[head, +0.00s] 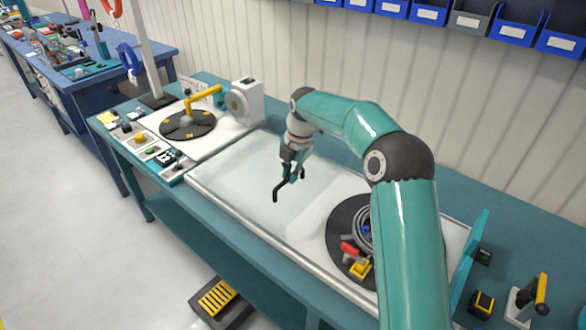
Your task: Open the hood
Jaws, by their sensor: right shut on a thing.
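My right gripper (292,174) comes down over the middle of the bench and is shut on a black bar-like handle (276,193). The handle seems to belong to the hood, a pale see-through cover (235,190) over the middle section of the bench. Its edges are faint, and I cannot tell how far it is raised. To the right, a black reel disc (340,232) carries grey cable (362,222), a red-handled part (348,249) and a yellow part (360,269). My right arm hides part of the disc. My left gripper is not in view.
At the left of the bench stand a second black disc (180,127) with a yellow arm (205,94), a white unit (245,102) and a button panel (145,143). A teal upright plate (470,262) is at the right. Blue bins (430,13) hang above.

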